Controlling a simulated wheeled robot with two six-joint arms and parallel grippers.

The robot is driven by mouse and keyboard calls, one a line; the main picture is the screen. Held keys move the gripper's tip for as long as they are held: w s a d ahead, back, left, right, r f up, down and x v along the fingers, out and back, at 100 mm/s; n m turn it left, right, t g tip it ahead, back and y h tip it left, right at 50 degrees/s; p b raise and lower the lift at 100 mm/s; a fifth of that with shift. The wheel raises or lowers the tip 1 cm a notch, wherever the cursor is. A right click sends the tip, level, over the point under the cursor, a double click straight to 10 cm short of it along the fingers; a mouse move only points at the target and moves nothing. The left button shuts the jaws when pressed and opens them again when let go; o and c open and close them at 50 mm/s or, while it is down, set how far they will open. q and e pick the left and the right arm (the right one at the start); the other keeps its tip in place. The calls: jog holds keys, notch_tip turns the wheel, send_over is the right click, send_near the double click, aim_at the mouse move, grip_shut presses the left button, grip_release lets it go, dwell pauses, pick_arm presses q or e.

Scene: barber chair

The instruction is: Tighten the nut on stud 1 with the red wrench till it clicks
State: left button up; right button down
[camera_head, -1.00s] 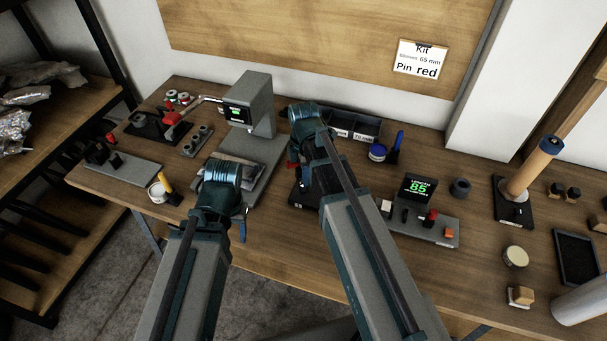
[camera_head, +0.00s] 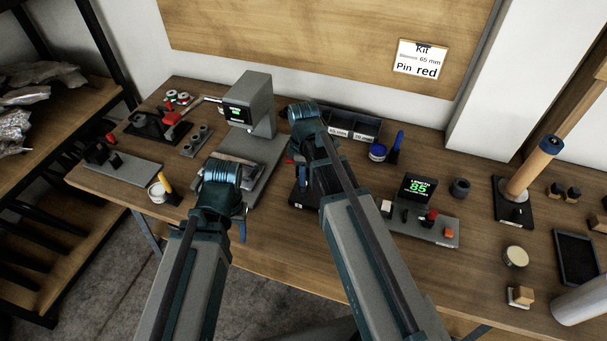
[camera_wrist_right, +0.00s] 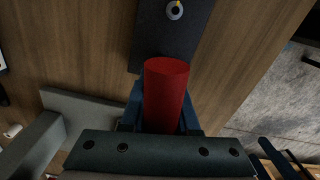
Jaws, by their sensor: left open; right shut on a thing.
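My right gripper (camera_wrist_right: 163,112) is shut on a red cylinder, which looks like the handle of the red wrench (camera_wrist_right: 166,82). In the right wrist view its blue fingers stand on both sides of the red part. The wrench's working end is not visible. A dark plate (camera_wrist_right: 155,40) with a round metal stud or nut (camera_wrist_right: 174,10) lies beyond the handle; I cannot tell its number or whether the wrench touches it. In the head view my right wrist hides most of this. My left gripper (camera_head: 238,212) is open and appears empty, left of the right arm.
A grey press with a display (camera_head: 240,112) stands behind my arms. A dark bin (camera_head: 350,126), blue-topped jar (camera_head: 377,152) and length gauge reading 85 (camera_head: 418,187) are to the right. A white cup (camera_head: 157,191) stands left of my left gripper.

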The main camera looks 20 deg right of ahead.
jog(key=n, duration=0.3)
jog(key=shift+r, duration=0.1)
notch_tip(320, 180, up, 5)
jog(key=p, duration=0.5)
dwell(0.4)
